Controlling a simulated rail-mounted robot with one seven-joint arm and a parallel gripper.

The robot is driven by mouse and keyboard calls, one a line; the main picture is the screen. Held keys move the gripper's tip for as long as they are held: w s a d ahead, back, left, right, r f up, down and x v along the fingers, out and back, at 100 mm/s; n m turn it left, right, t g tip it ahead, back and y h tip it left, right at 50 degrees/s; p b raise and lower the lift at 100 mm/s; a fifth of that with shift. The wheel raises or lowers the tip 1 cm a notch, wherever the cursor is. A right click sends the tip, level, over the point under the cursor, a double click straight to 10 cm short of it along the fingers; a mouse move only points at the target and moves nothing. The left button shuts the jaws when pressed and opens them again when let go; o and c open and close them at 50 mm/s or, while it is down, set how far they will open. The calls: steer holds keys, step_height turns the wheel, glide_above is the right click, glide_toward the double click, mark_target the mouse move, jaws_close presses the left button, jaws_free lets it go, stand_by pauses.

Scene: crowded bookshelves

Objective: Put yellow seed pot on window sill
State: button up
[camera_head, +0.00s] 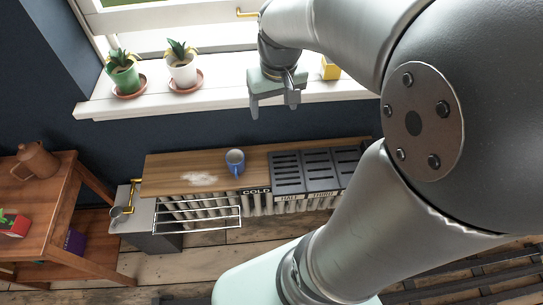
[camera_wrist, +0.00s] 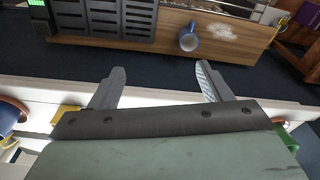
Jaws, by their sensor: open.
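A yellow pot-like block (camera_head: 330,68) stands on the white window sill (camera_head: 215,92), just right of my gripper and partly hidden by my arm. Its yellow side also shows at the left of the wrist view (camera_wrist: 64,112), mostly covered by my gripper's body. I cannot tell whether it holds seeds. My gripper (camera_head: 274,106) hangs at the sill's front edge with its fingers pointing down. Its two fingers are spread and nothing is between them in the wrist view (camera_wrist: 160,72).
A green potted plant (camera_head: 124,78) and a white potted plant (camera_head: 183,73) stand on saucers at the sill's left. A blue mug (camera_head: 235,161) sits on the wooden counter (camera_head: 160,170) below. A blue pot (camera_wrist: 10,116) shows in the wrist view. Bare sill lies between white plant and gripper.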

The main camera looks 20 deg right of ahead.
steer(key=s+a+f, duration=0.2)
steer(key=s+a, duration=0.1)
steer(key=s, duration=0.2)
steer(key=s+a+f+n, duration=0.1)
steer(key=s+a+f, duration=0.1)
steer(key=s, duration=0.4)
steer(key=shift+s+a+g, duration=0.25)
steer(key=shift+a+g, duration=0.15)
steer(key=shift+a, duration=0.15)
